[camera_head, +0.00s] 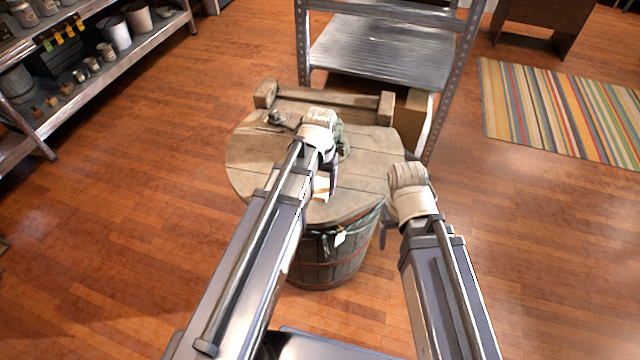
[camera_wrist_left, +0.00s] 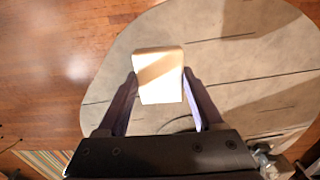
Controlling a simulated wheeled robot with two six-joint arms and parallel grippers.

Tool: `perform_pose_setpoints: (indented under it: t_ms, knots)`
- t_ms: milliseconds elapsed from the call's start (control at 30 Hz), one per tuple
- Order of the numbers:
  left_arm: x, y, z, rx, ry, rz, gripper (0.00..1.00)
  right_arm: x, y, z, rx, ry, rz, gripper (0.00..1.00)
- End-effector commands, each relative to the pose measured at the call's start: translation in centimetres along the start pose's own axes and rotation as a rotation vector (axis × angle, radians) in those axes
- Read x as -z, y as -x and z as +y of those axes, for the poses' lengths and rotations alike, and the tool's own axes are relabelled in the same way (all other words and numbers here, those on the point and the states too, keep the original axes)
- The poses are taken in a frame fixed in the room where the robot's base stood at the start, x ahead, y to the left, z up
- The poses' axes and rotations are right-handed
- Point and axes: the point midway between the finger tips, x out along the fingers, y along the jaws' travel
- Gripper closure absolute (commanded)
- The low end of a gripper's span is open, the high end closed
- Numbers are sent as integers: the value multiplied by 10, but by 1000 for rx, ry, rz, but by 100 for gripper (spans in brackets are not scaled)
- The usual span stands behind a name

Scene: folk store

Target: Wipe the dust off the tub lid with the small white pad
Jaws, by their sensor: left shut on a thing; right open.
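The round wooden tub lid (camera_head: 255,165) sits on the tub (camera_head: 325,268), with plank seams across its greyish-brown top. In the left wrist view the lid (camera_wrist_left: 235,65) fills most of the picture. My left gripper (camera_head: 328,172) is over the lid, shut on the small white pad (camera_wrist_left: 160,85). The pad (camera_head: 321,188) shows partly below my arm in the head view. I cannot tell whether it touches the lid. No distinct dust patch can be made out. My right gripper (camera_head: 388,234) is open beside the tub's right side, its fingers mostly hidden.
A small dark object (camera_head: 276,119) is at the lid's back left. A wooden bar (camera_head: 330,103) runs behind the lid. A metal rack (camera_head: 385,50) stands close behind the tub. Shelves (camera_head: 90,65) stand far left, a striped rug (camera_head: 560,110) lies right. Floor on the left is clear.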

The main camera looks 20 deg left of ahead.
Motion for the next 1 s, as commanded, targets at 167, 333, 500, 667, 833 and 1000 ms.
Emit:
perform_pose_setpoints:
  t_ms: [167, 333, 500, 667, 833, 1000]
  knots:
    - [0, -21, 0, 0, 0, 0, 76, 1, -21, -2, 0, 0, 0, 26]
    - [-1, -37, 0, 0, 0, 0, 76, 2, -36, -4, 0, 0, 0, 26]
    - [6, -40, 0, 0, 0, 0, 76, 2, -39, -4, 0, 0, 0, 26]
    - [18, -39, -1, 0, 0, 0, 76, 2, -39, -4, 0, 0, 0, 26]
    - [30, -39, -1, 0, 1, 0, 76, 2, -39, -4, 0, 0, 0, 26]
    - [18, -39, -1, 0, 0, 0, 76, 2, -39, -4, 0, 0, 0, 26]
